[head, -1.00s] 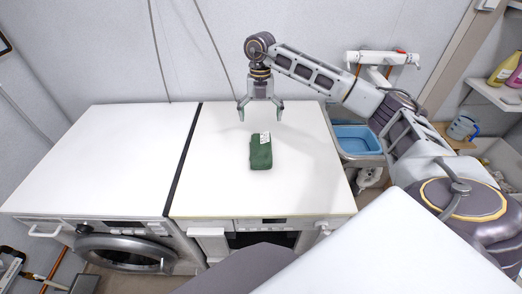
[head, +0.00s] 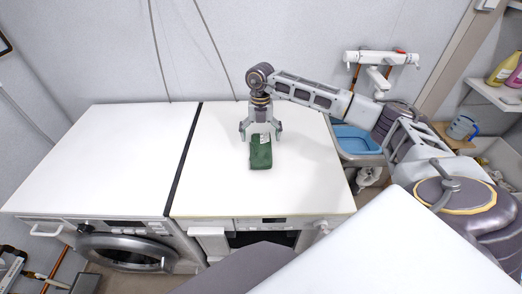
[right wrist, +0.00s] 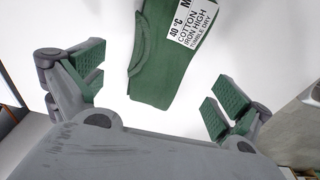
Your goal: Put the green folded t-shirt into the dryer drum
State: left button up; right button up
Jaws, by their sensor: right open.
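The green folded t-shirt (head: 261,155) lies on the white top of the right-hand machine. It carries a white label with printed washing words, readable in the right wrist view (right wrist: 163,62). In the right wrist view the shirt lies between the two open fingers (right wrist: 155,95), apart from both. The left machine has a round door (head: 125,252) in its front, which looks shut. My left gripper is not in view.
The white machine tops (head: 110,160) are otherwise clear, with a dark gap (head: 183,160) between them. A blue basin (head: 356,140) stands to the right, below a wall tap (head: 378,58). Bottles (head: 504,68) stand on a shelf at the far right.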

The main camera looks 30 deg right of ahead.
aim_at(261, 145)
jog(key=shift+f, duration=0.1)
jog(key=shift+f, duration=0.6)
jog(key=f, duration=0.1)
jog(key=f+p, duration=0.1)
jog(key=shift+s+f, duration=0.2)
jog(key=shift+f, duration=0.5)
jog(key=shift+a+f, duration=0.1)
jog(key=shift+f, duration=0.1)
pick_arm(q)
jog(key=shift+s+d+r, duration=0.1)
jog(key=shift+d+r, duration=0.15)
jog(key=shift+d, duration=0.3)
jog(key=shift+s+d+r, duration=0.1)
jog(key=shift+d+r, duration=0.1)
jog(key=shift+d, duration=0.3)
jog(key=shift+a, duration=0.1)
